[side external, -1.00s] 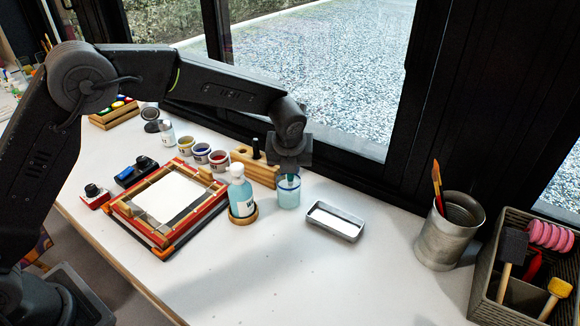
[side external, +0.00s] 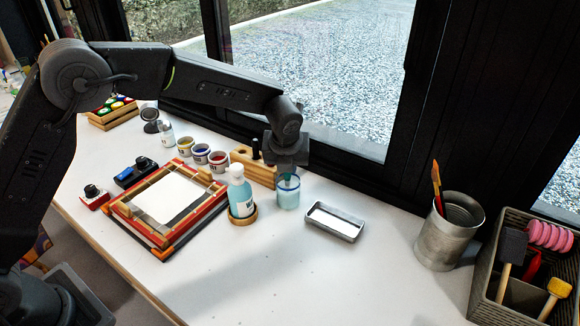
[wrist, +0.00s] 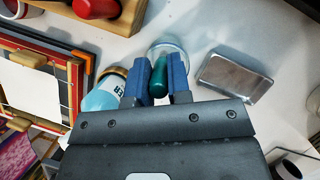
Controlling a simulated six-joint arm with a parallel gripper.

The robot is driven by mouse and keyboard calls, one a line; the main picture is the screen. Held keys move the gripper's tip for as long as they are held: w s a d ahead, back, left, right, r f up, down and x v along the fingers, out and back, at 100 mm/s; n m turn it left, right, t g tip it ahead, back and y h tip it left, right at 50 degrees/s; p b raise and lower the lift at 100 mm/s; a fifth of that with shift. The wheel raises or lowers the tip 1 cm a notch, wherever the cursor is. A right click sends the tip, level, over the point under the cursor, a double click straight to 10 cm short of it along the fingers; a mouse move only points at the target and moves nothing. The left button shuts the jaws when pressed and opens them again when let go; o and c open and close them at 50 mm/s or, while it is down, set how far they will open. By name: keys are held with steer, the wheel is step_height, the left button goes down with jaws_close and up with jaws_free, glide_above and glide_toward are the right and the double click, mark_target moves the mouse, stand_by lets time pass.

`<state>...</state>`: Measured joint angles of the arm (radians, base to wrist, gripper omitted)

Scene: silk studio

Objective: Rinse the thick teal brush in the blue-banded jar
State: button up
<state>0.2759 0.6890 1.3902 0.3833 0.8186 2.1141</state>
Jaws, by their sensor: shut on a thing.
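My gripper (wrist: 160,82) is shut on the thick teal brush (wrist: 158,74), whose rounded teal handle shows between the two fingers in the wrist view. In the side view my gripper (side external: 287,168) is right above the blue-banded jar (side external: 288,194). The jar holds pale blue liquid, and its glass rim (wrist: 166,47) shows around the brush in the wrist view. The brush's lower end is down inside the jar; its tip is hidden by the jar and liquid, so I cannot tell whether it touches the bottom.
A water bottle (side external: 240,196) stands on a wooden coaster close left of the jar. A metal tray (side external: 335,222) lies to the right. A wooden block (side external: 254,166) and paint pots (side external: 219,161) are behind. A framed screen (side external: 168,204) is left. The front table is clear.

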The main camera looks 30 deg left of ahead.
steer(key=shift+s+a+f, duration=0.1)
steer(key=shift+s+f, duration=0.3)
steer(key=shift+w+d+r, duration=0.15)
steer(key=shift+w+d, duration=0.25)
steer(key=shift+w, duration=0.15)
steer(key=shift+s+a+r, duration=0.2)
steer(key=shift+a+r, duration=0.15)
steer(key=shift+a, duration=0.05)
steer(key=shift+s+d+r, duration=0.1)
steer(key=shift+d+r, duration=0.1)
steer(key=shift+r, duration=1.55)
steer(key=shift+s+d+r, duration=0.1)
steer(key=shift+d+r, duration=0.05)
steer(key=shift+r, duration=1.6)
steer(key=shift+f, duration=0.15)
